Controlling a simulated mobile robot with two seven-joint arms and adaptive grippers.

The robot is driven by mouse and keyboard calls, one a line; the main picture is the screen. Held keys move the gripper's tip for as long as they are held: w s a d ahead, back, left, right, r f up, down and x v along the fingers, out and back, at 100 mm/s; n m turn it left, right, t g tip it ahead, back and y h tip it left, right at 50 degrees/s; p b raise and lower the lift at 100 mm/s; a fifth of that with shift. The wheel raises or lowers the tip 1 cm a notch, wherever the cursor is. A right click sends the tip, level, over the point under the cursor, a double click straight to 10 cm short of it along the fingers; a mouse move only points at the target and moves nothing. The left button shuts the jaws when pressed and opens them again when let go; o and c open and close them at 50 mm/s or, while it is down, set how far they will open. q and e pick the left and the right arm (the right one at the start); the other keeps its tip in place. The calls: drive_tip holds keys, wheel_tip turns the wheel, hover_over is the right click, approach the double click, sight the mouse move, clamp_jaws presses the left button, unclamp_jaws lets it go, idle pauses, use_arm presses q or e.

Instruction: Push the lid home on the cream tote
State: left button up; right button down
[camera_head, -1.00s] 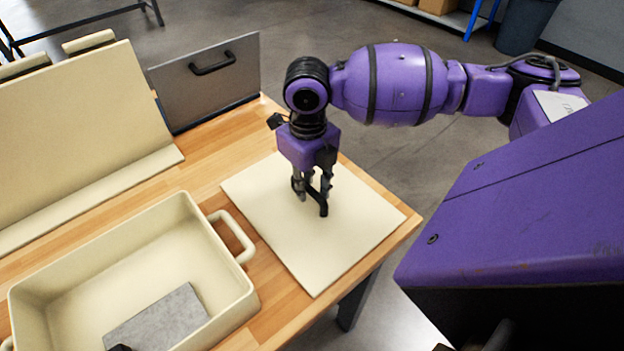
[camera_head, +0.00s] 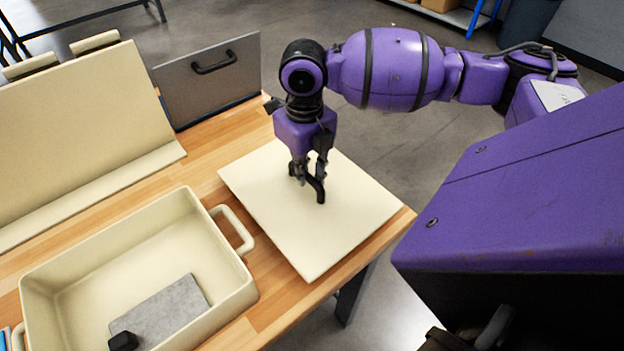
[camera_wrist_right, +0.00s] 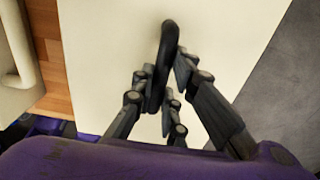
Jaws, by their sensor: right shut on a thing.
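The cream tote (camera_head: 238,296) stands open at the lower left on the wooden table, with a loop handle (camera_head: 232,230) on its right end. Its lid, a flat cream panel (camera_head: 285,240) with a black handle (camera_head: 319,188), is to the right of the tote and apart from it. My right gripper (camera_head: 308,180) points down over the lid and is shut on the black handle. In the right wrist view the fingers close on the handle (camera_wrist_right: 169,40) from both sides. My left gripper is not in view.
A grey block (camera_head: 165,310) with a black knob lies inside the tote. A cream panel (camera_head: 75,130) stands behind it, and a grey panel with a black handle (camera_head: 208,85) stands at the back. Bare table (camera_head: 200,170) shows between tote and lid. The table's edge runs close on the right.

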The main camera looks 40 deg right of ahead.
drive_tip(key=shift+r+p, duration=0.95)
drive_tip(key=shift+r, duration=4.1)
